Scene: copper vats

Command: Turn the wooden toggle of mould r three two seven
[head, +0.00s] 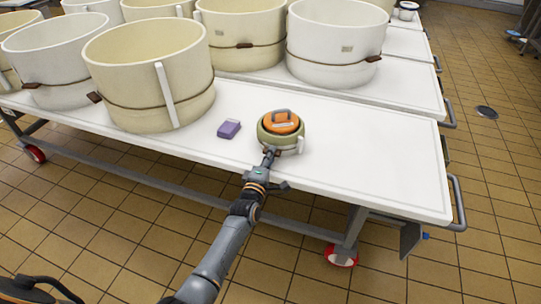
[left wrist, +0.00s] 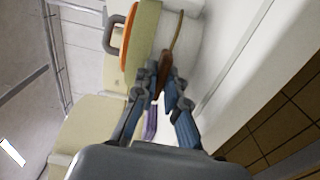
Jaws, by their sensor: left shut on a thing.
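A small round mould (head: 268,138), pale green with an orange lid (head: 284,124) and a grey handle, stands on the white table. It also shows close up, turned on its side, in the left wrist view (left wrist: 146,35). My left gripper (head: 270,155) is at its near side. In the left wrist view, the fingers (left wrist: 165,82) are shut on the brown wooden toggle (left wrist: 164,62) at the mould's wall. The toggle's end is between the fingertips, partly hidden by them. I cannot read any mould number. My right gripper is not in view.
A purple block (head: 229,129) lies left of the small mould. Several large cream moulds, such as the nearest one (head: 150,80), stand behind and to the left. The white table (head: 370,165) is bare to the right, with a metal handle (head: 456,200) at its end.

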